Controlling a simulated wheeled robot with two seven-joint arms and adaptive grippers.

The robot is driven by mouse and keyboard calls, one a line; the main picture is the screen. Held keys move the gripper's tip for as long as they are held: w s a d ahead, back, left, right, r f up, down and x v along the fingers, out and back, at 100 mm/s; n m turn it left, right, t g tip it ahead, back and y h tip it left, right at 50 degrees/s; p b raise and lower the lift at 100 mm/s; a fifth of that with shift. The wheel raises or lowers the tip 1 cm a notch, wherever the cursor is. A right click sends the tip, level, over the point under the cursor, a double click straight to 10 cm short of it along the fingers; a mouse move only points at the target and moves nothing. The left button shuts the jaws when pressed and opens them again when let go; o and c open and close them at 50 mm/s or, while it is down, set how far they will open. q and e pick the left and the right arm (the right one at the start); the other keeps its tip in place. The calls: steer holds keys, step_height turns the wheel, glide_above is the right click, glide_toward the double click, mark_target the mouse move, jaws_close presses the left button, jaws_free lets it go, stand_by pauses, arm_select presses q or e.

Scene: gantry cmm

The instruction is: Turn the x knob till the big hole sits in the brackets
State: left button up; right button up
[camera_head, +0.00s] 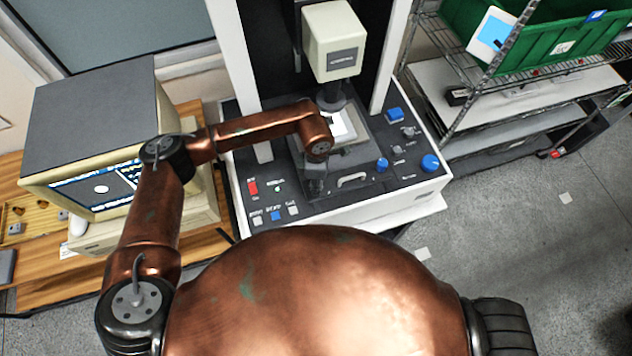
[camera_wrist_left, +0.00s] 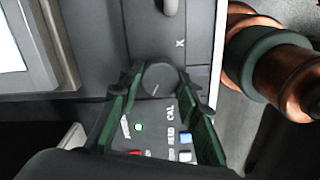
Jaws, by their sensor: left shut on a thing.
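The dark grey x knob (camera_wrist_left: 159,78), with a thin index line, sits below a white "X" on the machine panel. My left gripper (camera_wrist_left: 158,92) is shut on the knob, one green-padded finger on each side. In the head view my left gripper (camera_head: 316,184) points down at the front of the machine's deck, and hides the knob. The monitor screen (camera_head: 88,194) at the left shows one pale round hole on a dark picture, with lines of text to its right. The brackets are too small to make out. My right gripper is not in view.
The measuring head (camera_head: 333,42) hangs over the pale workpiece (camera_head: 342,126) on the stage. A wire shelf with a green crate (camera_head: 545,40) stands right.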

arm_select(q)
steer(key=m+b, duration=0.2)
steer(key=b, duration=0.2)
steer(key=m+b, duration=0.6)
steer(key=b, duration=0.1)
steer(key=shift+f+b, duration=0.3)
steer(key=m+b, duration=1)
steer(key=shift+w, duration=0.1)
steer(key=shift+r+m+b, duration=0.15)
steer(key=shift+m+b, duration=0.7)
steer(key=shift+m, duration=0.3)
steer(key=shift+r+m+b, duration=0.1)
steer(key=shift+m+b, duration=0.75)
steer(key=shift+m, duration=0.3)
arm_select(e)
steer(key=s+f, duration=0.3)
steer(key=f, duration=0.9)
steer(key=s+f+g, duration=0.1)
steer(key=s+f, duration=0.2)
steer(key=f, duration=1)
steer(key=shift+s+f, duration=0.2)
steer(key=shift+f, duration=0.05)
arm_select(q)
steer(key=shift+r, duration=0.1)
steer(key=o, duration=1.2)
steer(key=shift+c, duration=0.2)
step_height(320, 180, up, 12)
